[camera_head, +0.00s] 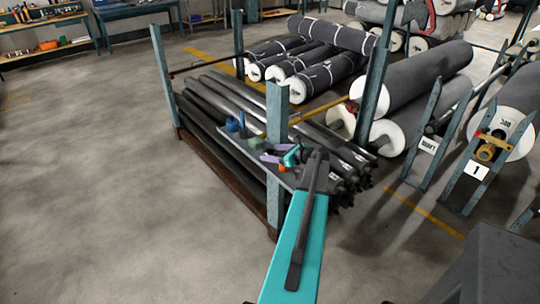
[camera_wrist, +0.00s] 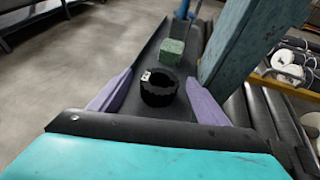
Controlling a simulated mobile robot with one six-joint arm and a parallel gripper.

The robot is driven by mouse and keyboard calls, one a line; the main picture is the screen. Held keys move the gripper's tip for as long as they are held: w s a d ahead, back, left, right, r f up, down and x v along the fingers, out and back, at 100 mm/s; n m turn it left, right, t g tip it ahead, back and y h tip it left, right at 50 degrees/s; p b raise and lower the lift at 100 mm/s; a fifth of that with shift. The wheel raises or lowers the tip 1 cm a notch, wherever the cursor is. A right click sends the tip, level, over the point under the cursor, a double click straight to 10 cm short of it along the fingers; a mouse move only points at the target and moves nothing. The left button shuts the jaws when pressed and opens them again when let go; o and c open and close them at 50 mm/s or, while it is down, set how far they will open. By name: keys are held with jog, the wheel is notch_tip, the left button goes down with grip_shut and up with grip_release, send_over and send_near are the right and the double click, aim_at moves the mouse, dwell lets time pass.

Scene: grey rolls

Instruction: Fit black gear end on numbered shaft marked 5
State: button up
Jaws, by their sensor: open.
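The black gear end (camera_wrist: 160,93) is a short ring with a small white tag on its rim. It stands on a narrow dark shelf (camera_wrist: 143,62), between the two purple fingers of my gripper (camera_wrist: 160,77) in the wrist view. The fingers are open, with a gap on each side of the ring. In the head view my gripper (camera_head: 277,156) is over the shelf by the rack post, and I cannot make out the gear end there. Dark shafts (camera_head: 225,100) lie stacked in the rack below.
A green block (camera_wrist: 172,52) stands behind the gear end, with a blue object (camera_wrist: 183,10) beyond it. A teal post (camera_wrist: 245,45) rises close on the right. Grey rolls (camera_head: 400,80) and a stand marked 1 (camera_head: 476,170) are at the right. The floor (camera_head: 100,180) at left is clear.

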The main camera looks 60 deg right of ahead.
aim_at(274, 154)
dwell(0.3)
jog(key=c, duration=1.4)
jog(key=shift+r, duration=0.2)
notch_tip(274, 154, up, 10)
jog(key=b, duration=0.2)
jog(key=shift+f, duration=0.15)
jog(key=shift+s, duration=0.1)
